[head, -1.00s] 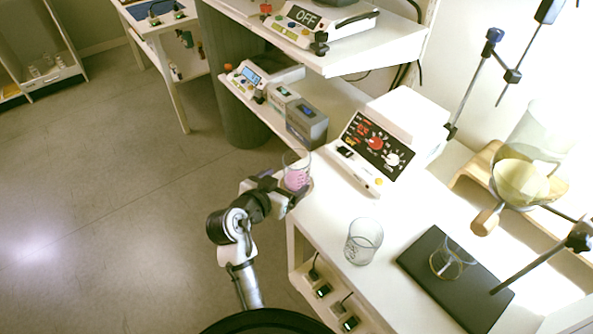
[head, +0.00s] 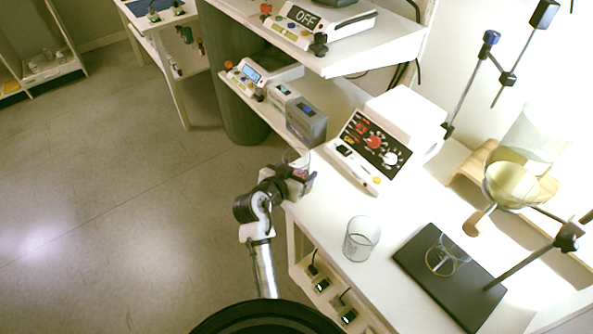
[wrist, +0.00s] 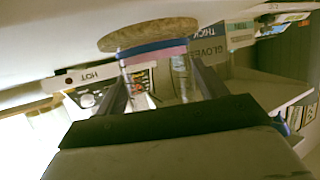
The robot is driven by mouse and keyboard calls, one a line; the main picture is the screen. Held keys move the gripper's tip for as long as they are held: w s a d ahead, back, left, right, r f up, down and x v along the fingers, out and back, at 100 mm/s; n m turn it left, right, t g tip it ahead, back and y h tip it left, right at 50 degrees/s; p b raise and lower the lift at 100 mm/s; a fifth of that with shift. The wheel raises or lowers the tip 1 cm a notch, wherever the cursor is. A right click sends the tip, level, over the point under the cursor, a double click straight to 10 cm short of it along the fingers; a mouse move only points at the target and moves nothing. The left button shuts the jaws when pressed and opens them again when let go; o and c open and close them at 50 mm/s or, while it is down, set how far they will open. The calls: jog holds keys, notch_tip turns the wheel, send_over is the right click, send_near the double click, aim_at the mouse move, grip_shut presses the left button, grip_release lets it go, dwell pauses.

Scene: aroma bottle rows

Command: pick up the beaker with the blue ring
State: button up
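A glass beaker with pink contents (head: 297,158) stands at the far left corner of the white bench, mostly hidden by my gripper (head: 297,180) in the head view. In the wrist view a blue band (wrist: 152,48) and a pink band lie below a tan disc, with clear glass (wrist: 180,75) under them. My gripper's two fingers (wrist: 160,72) are spread apart, one on each side of this glass. Whether they touch it is not clear. A second, clear beaker (head: 361,240) stands on the bench, and no blue ring shows on it.
A dark plate (head: 425,285) with glassware and a stand (head: 530,270) is at the right. Shelves (head: 350,60) with instruments overhang at the back. Floor is open at the left.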

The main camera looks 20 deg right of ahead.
jog(key=c, duration=0.8)
jog(key=shift+r, duration=0.2)
